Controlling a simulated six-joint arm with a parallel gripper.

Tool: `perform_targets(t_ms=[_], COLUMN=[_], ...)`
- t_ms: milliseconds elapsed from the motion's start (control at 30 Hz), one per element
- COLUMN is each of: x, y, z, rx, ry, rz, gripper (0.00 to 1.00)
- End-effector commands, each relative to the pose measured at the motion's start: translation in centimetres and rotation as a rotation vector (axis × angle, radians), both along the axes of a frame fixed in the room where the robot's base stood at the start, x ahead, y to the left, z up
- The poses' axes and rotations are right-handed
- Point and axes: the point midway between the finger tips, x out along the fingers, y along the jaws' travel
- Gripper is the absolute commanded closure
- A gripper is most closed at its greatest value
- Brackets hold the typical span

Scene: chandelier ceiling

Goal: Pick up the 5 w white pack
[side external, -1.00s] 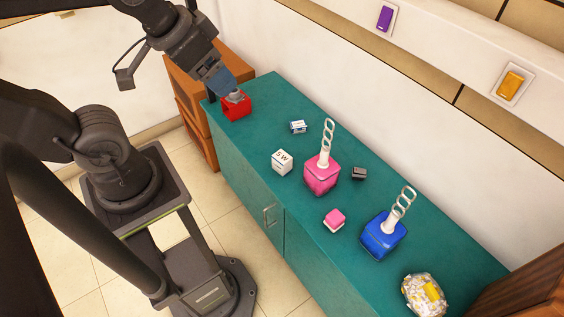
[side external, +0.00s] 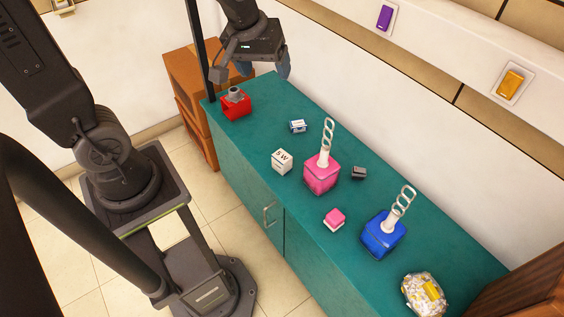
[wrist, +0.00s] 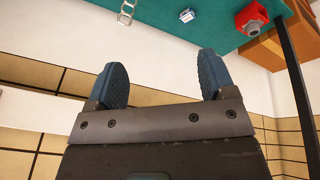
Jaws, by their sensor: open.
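The white pack (side external: 281,161) marked "5 W" is a small white box standing on the teal cabinet top, left of the pink bottle, in the side external view. My gripper (side external: 252,72) hangs above the far end of the cabinet, over and beyond the red object, well away from the pack. In the wrist view its two blue-grey fingers (wrist: 163,82) are spread wide with nothing between them. The wrist view does not clearly show the 5 W pack.
A red object (side external: 236,104), a small blue-and-white box (side external: 298,126), a pink bottle (side external: 321,176), a dark small box (side external: 359,173), a pink-and-white cube (side external: 334,218), a blue bottle (side external: 383,238) and a clear bag (side external: 424,295) stand on the teal cabinet (side external: 262,160). A wall rises behind.

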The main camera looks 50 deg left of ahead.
Motion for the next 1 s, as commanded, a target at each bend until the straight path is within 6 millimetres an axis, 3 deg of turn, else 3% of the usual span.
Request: perform_targets(t_ms=[100,300,500,633,800,1000], x=[3.2,7.4,9.6,9.9,9.7,9.6], y=[1.2,3.3,5.4,6.4,7.0,7.2], z=[-3.7,-10.8,-19.4,-24.4,-28.4,-30.8], rx=[-0.05,-0.119,-0.168,-0.187,-0.199,-0.2], ry=[0.059,0.135,0.207,0.242,0.265,0.272], rz=[0.178,0.481,0.784,0.95,1.079,1.113], gripper=[0.23,0.23,0.23,0.23,0.23,0.23])
